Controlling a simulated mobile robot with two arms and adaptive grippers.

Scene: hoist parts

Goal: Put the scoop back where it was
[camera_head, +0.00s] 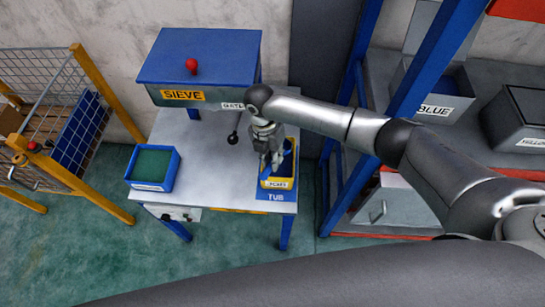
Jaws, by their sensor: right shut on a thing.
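My right gripper (271,165) reaches down over the yellow tub (278,184) at the right front of the grey work table (212,173). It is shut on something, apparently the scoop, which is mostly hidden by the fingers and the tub. A dark blue shape shows inside the tub beside the fingers; I cannot tell if it is part of the scoop. The tub stands on a blue pad marked TUB (276,196). My left gripper is out of view.
A blue box labelled SIEVE (205,62) with a red knob (192,65) stands at the table's back. A blue bin with a green inside (153,166) is at the left. A blue-post shelf (436,55) stands right, a wire cage (45,105) left. The table's middle is clear.

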